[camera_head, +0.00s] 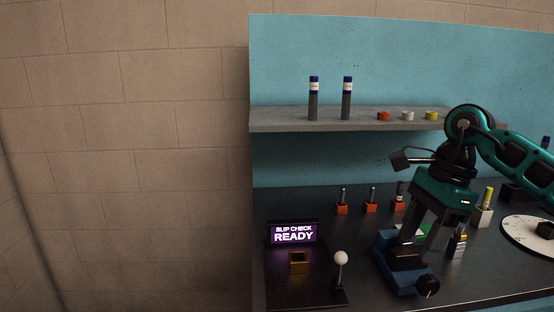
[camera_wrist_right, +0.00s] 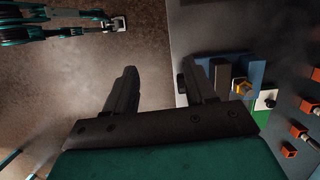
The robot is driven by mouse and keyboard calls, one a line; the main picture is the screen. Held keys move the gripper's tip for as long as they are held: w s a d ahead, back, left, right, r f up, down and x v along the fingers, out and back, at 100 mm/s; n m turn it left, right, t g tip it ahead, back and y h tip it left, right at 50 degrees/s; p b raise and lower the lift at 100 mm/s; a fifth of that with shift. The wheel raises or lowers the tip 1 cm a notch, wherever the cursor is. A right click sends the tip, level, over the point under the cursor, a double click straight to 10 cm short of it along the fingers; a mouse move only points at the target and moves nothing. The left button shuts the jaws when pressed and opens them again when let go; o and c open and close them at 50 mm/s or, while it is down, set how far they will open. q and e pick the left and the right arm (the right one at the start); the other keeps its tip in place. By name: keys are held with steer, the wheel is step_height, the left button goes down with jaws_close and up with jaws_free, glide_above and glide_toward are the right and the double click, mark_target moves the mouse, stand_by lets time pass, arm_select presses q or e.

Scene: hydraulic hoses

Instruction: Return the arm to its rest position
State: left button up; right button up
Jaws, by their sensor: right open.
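My right gripper (camera_head: 421,245) reaches down from the right over the dark bench, above a blue vise-like fixture (camera_head: 392,274). In the right wrist view my right gripper (camera_wrist_right: 163,82) has its fingers wide apart, with nothing between them. The blue fixture (camera_wrist_right: 256,72) lies just right of the fingers there, with a brass hex fitting (camera_wrist_right: 241,88) showing at it. I cannot tell whether a finger touches the fixture. My left gripper does not show in either view.
The grey shelf (camera_head: 280,126) holds two blue-capped cylinders and coloured caps. Orange blocks (camera_head: 342,209) stand behind the gripper.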

steer(key=s+a+f+m+t+y, duration=0.2)
steer(key=s+a+m+y, duration=0.1)
steer(key=a+m+y, duration=0.55)
steer(key=s+a+f+m+t+y, duration=0.2)
steer(key=a+m+y, duration=0.55)
steer(key=a, duration=0.65)
steer(key=d+f+m+t+h, duration=0.55)
steer(key=f+m+t, duration=0.2)
steer(key=m, duration=0.55)
steer(key=d+f+m+t+h, duration=0.55)
steer(key=f+m, duration=0.25)
steer(key=m, duration=0.6)
steer(key=s+d+f+m+g+h, duration=0.2)
steer(key=s+f+m, duration=0.3)
steer(key=s+f, duration=0.1)
steer(key=s+d+f+m+g+h, duration=0.3)
steer(key=s+f, duration=0.3)
steer(key=f, duration=0.2)
steer(key=shift+s+f+m+g+h, duration=0.15)
steer(key=shift+s+m+g+h, duration=0.2)
steer(key=shift+m, duration=0.55)
steer(key=shift+d, duration=0.1)
